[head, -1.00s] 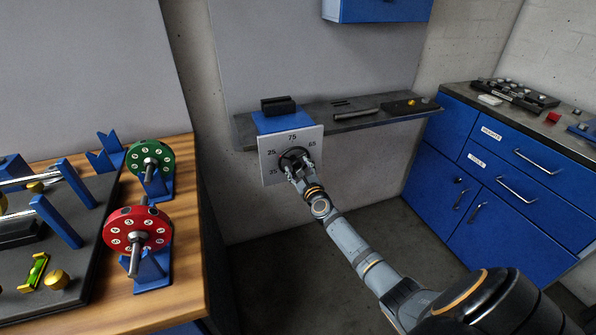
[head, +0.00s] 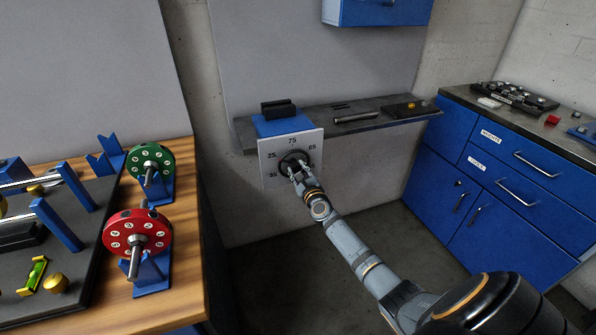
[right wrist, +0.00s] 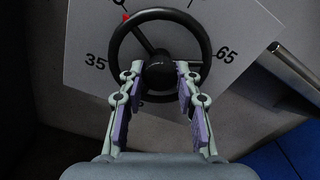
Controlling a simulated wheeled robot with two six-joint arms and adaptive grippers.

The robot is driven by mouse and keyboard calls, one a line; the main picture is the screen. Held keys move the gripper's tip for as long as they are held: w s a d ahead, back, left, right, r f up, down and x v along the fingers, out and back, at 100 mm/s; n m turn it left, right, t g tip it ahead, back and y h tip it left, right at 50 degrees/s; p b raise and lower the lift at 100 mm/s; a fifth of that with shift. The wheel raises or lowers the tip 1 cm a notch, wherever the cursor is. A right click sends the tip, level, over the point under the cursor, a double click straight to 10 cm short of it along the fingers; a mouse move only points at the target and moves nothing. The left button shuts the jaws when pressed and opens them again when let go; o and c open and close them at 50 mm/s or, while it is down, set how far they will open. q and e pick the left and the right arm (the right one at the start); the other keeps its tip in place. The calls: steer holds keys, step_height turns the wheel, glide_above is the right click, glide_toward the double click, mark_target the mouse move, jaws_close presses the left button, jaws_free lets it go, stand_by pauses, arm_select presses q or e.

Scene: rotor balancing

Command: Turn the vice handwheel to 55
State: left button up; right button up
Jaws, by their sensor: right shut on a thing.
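The black vice handwheel (head: 295,155) sits on a light dial plate (head: 270,152) on the front of the vice (head: 284,123). The numbers 75, 65, 25 and 35 show on the plate; the lower right is hidden by my gripper. In the right wrist view the handwheel (right wrist: 159,68) has a red mark (right wrist: 125,17) at its upper-left rim, near a cut-off number. My right gripper (head: 299,172) is at the wheel. In the right wrist view its fingers (right wrist: 160,76) are on either side of the hub, shut on the handwheel. My left gripper is not in view.
A dark shelf (head: 370,122) with a metal bar runs right of the vice. A wooden bench (head: 190,240) with a red disc (head: 120,235) and a green disc (head: 162,157) stands left. Blue cabinets (head: 470,190) stand right. Floor below the dial is clear.

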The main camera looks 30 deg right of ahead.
steer(key=n+p, duration=0.1)
steer(key=n, duration=0.4)
steer(key=n+p, duration=0.1)
steer(key=n, duration=0.4)
steer(key=n+p, duration=0.1)
steer(key=n, duration=0.3)
steer(key=shift+n, duration=0.3)
steer(key=n+p, duration=0.2)
steer(key=n, duration=0.2)
steer(key=shift+r, duration=0.1)
steer(key=n+p, duration=0.1)
steer(key=n, duration=0.4)
steer(key=shift+p, duration=0.3)
steer(key=n+p, duration=0.1)
steer(key=n, duration=0.3)
steer(key=shift+n+p, duration=0.3)
steer(key=shift+p, duration=0.05)
steer(key=n+p, duration=0.1)
steer(key=n, duration=0.3)
steer(key=shift+n+p, duration=0.45)
steer(key=shift+n, duration=1.45)
